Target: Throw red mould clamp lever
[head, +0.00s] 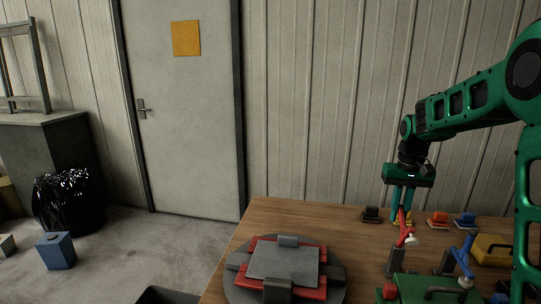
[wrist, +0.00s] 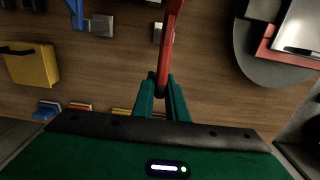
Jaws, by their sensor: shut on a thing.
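The red clamp lever (head: 403,226) stands up from a grey clamp post (head: 395,262) on the wooden table, at the right in the head view. My gripper (head: 402,207) comes down from above and is shut on the lever's upper end. In the wrist view the red lever (wrist: 170,42) runs from between my green fingers (wrist: 162,90) to the top edge. Its dark end sits between the fingertips. The mould (head: 284,264), a grey plate with red parts on a round dark base, lies to the left; part of it shows in the wrist view (wrist: 272,60).
A blue lever (head: 468,250) stands close to the right of the red one. A yellow case (head: 492,250) and a green case (head: 425,288) are nearby. Small orange (head: 438,219) and blue (head: 465,221) blocks lie behind. The table between mould and lever is mostly clear.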

